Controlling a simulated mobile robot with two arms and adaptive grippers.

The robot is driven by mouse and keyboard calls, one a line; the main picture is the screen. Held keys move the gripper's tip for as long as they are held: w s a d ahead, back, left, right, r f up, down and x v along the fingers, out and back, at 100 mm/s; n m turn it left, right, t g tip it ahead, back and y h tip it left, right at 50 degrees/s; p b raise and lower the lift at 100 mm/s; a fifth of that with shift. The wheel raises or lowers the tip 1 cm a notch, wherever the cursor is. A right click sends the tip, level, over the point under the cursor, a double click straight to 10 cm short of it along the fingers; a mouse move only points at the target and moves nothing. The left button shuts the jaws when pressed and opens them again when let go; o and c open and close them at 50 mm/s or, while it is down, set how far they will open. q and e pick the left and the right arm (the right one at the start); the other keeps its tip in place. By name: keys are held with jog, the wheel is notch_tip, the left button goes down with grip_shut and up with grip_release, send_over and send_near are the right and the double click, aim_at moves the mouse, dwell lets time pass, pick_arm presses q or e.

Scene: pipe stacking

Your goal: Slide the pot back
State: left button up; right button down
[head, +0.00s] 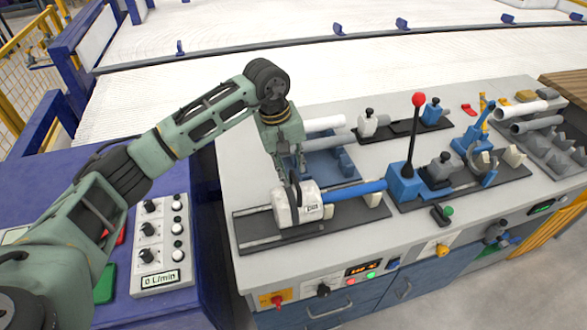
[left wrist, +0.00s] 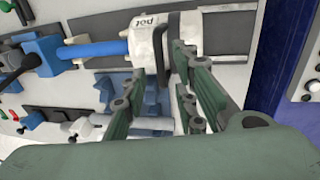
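The white pot (head: 297,205), a block labelled "pot" with a dark handle, sits on a dark rail plate (head: 255,232) at the front left of the grey bench. A blue rod runs from its right side. In the left wrist view the pot (left wrist: 213,38) and its dark handle (left wrist: 158,52) are at the top middle. My left gripper (head: 291,190) reaches down onto the pot from above. Its fingertips (left wrist: 170,72) are close together at the handle; I cannot tell whether they press on it. My right gripper is not in view.
A blue rod (head: 355,191) rests on a white support right of the pot. A red-knobbed lever (head: 412,135) stands on a blue block further right. White and grey pipes (head: 527,112) lie at the far right. A control panel (head: 160,245) is at the left.

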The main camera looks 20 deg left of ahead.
aim_at(296, 199)
pick_arm(q)
jog(key=shift+w+d+f+p, duration=0.1)
jog(key=shift+d+f+p, duration=0.05)
jog(key=shift+f, duration=0.55)
jog(key=shift+w+d+f+p, duration=0.1)
jog(key=shift+d+f+p, duration=0.05)
jog(key=shift+f, duration=0.55)
jog(key=shift+c, duration=0.7)
grip_shut()
